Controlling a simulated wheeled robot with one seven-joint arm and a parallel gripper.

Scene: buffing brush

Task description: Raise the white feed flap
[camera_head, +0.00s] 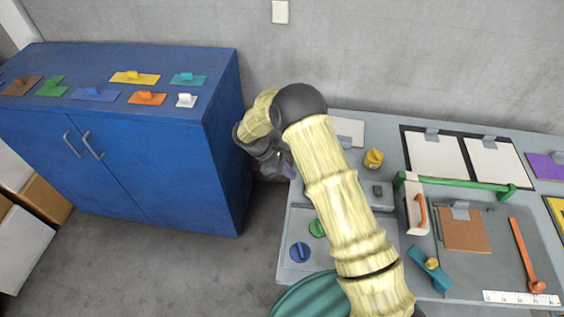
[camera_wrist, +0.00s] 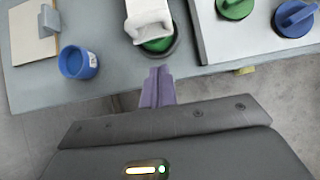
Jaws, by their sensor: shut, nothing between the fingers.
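A white, flap-like piece (camera_wrist: 149,20) shows at the top middle of the wrist view, over a green disc (camera_wrist: 158,45) in a dark round surround at the table edge. I take it for the feed flap; it appears lowered over the disc. In the head view my arm hides that spot. My gripper (camera_wrist: 158,88) has its purple fingers shut together and empty, just short of the surround, with a small visible gap from the white piece. In the head view the gripper (camera_head: 287,171) shows partly, at the left edge of the table.
A blue cup (camera_wrist: 77,63) and a clipboard (camera_wrist: 32,35) lie left of the white piece. A green knob (camera_head: 318,228) and a blue knob (camera_head: 299,252) sit on a pale panel. A blue cabinet (camera_head: 150,175) with several coloured handled plates stands left, across open floor.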

